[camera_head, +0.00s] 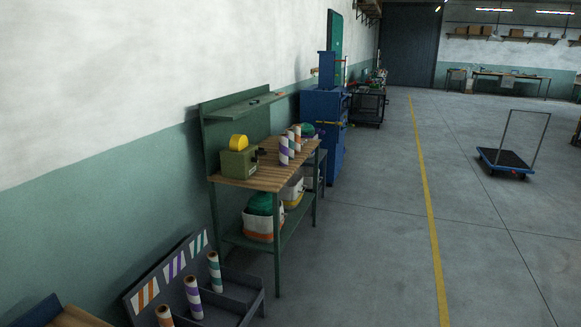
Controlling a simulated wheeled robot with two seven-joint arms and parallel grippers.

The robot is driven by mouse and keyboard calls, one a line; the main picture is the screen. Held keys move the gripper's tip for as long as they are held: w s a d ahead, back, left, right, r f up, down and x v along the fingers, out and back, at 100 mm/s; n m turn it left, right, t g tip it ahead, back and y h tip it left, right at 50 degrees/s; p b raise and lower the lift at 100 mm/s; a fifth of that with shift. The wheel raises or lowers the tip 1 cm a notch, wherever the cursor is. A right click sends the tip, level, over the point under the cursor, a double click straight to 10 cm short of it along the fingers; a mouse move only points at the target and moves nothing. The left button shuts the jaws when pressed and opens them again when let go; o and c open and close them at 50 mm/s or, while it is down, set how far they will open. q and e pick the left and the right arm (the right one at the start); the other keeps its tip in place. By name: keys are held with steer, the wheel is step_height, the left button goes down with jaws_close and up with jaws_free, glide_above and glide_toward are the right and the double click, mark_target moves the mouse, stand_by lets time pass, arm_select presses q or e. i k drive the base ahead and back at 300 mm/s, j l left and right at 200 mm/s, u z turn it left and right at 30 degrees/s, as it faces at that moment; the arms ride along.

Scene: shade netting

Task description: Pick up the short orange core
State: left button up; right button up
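An orange-striped core (165,316) stands at the bottom edge, in the near end of a dark rack (241,308); its lower part is cut off by the frame. Beside it in the rack stand a purple-striped core (193,298) and a teal-striped core (214,271). On the wooden workbench (262,179) stand several striped cores close together: a purple one (284,151) in front, and behind it others, one looking orange (297,138). They are small here, so I cannot compare their lengths surely. Neither of my grippers is in view.
The rack's back panel (172,266) carries orange, purple and teal stripes. On the bench are a green box (239,163) and a yellow roll (238,142); bins (262,226) sit on its lower shelf. A blue cart (505,160) stands right. The floor along the yellow line (426,206) is clear.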

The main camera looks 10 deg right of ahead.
mark_target(297, 128)
steer(key=i+l, duration=0.15)
steer(key=l, duration=0.2)
steer(key=i+l, duration=0.15)
steer(key=l, duration=0.25)
steer(key=i+l+u, duration=0.1)
steer(key=l, duration=0.25)
steer(key=i+l, duration=0.15)
steer(key=l, duration=0.25)
steer(key=i+l, duration=0.15)
steer(key=l, duration=0.25)
steer(key=i+l+u, duration=0.1)
steer(key=l, duration=0.25)
steer(key=i+l, duration=0.1)
steer(key=l, duration=0.3)
steer(key=i+l, duration=0.3)
steer(key=i+l+u, duration=0.15)
steer(key=i+l, duration=0.5)
steer(key=l, duration=0.25)
steer(key=i+l+u, duration=0.15)
steer(key=i+l, duration=0.4)
steer(key=i+l+u, duration=0.1)
steer(key=i+l, duration=0.15)
steer(key=l, duration=0.2)
steer(key=i+l, duration=0.25)
steer(key=i+l+u, duration=0.1)
steer(key=l, duration=0.35)
steer(key=i+l, duration=0.35)
steer(key=l+u, duration=0.05)
